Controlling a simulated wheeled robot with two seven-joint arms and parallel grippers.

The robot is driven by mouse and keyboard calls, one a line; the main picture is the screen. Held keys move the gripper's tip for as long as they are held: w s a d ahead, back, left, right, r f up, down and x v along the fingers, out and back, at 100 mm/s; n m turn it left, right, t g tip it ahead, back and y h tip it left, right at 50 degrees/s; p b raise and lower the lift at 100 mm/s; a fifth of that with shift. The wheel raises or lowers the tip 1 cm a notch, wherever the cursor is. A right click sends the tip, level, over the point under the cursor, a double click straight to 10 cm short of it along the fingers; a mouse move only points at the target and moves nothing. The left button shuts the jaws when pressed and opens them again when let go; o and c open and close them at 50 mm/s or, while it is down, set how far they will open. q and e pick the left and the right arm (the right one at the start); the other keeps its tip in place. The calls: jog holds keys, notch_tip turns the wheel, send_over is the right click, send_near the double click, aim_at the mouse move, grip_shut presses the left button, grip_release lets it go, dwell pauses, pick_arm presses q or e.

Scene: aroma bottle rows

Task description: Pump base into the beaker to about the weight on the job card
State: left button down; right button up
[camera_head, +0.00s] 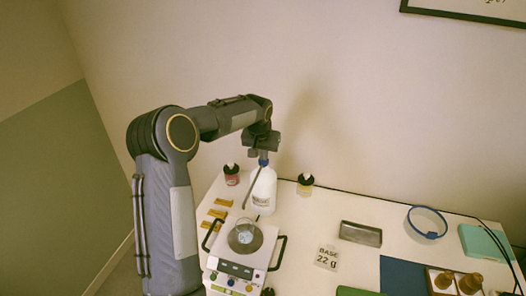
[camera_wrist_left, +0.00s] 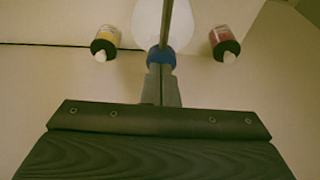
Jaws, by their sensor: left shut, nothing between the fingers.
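The white pump bottle (camera_head: 263,192) stands upright behind the scale (camera_head: 238,266), with a blue collar (camera_head: 263,162) and a thin spout slanting down to the left. The glass beaker (camera_head: 245,236) stands on the scale; something pale blue shows at it, and I cannot tell its level. The scale's display is too small to read. The job card (camera_head: 326,257) reads "BASE 22 g". My left gripper (camera_head: 263,153) is shut and empty, fingers pointing down at the pump top; in the left wrist view its fingertips (camera_wrist_left: 161,72) meet the blue collar (camera_wrist_left: 161,56). Whether they touch is unclear. My right gripper is out of view.
Small dark-capped bottles, red-labelled (camera_head: 232,175) and yellow-labelled (camera_head: 305,183), flank the pump bottle. Yellow tags lie left of it.

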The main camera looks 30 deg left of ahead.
pick_arm(q)
jog(key=shift+s+f, duration=0.1)
jog(key=shift+f, duration=0.1)
